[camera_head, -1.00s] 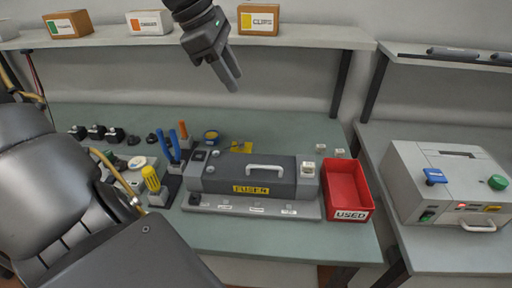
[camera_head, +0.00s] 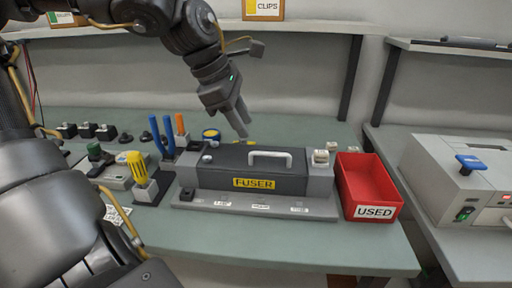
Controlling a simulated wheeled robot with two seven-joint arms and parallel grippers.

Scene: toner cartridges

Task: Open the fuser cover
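The fuser unit's dark grey cover (camera_head: 225,158) lies closed on its grey base (camera_head: 250,203), in the middle of the bench. It has a pale handle (camera_head: 270,155) on top and a yellow FUSER label (camera_head: 254,183) in front. My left gripper (camera_head: 241,125) points down above the rear of the cover, left of the handle and apart from it in the picture. Its fingers look close together and nothing shows between them, but their gap is unclear from this angle. My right gripper is not in view.
A red USED bin (camera_head: 365,188) stands right of the fuser. Blue-handled pliers (camera_head: 163,137) and a yellow-handled screwdriver (camera_head: 137,165) stand at its left. A grey machine (camera_head: 440,170) sits on the right-hand table. A shelf (camera_head: 310,28) runs along the back wall.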

